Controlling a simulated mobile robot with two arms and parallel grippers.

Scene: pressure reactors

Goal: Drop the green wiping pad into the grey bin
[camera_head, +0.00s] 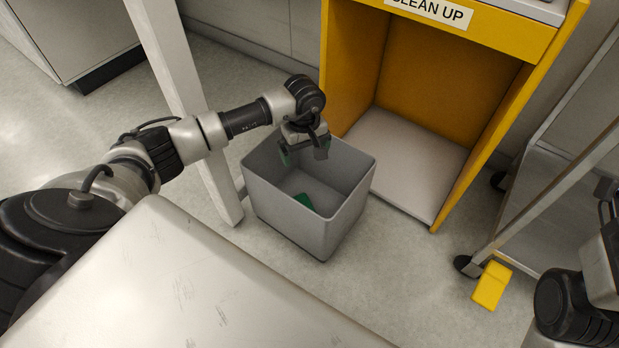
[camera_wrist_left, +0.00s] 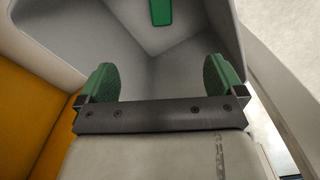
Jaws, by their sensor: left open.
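The green wiping pad (camera_head: 303,200) lies inside the grey bin (camera_head: 287,216), low down in it. The pad also shows at the top edge of the left wrist view (camera_wrist_left: 161,11), apart from my fingers. The bin stands open on the floor, and its grey inner walls fill much of the left wrist view (camera_wrist_left: 190,70). My left gripper (camera_head: 303,153) is over the bin's opening at its back side, pointing down. Its green-lined fingers (camera_wrist_left: 161,75) are spread wide with nothing between them. Part of my right arm shows at the right edge, but its gripper fingers do not.
A yellow cabinet (camera_head: 349,60) marked "CLEAN UP" stands behind and right of the bin. A pale post (camera_head: 180,70) stands just left of the bin. A worn white tabletop (camera_head: 190,290) is in front. A wheeled cart (camera_head: 545,190) and a yellow block (camera_head: 491,286) are at right.

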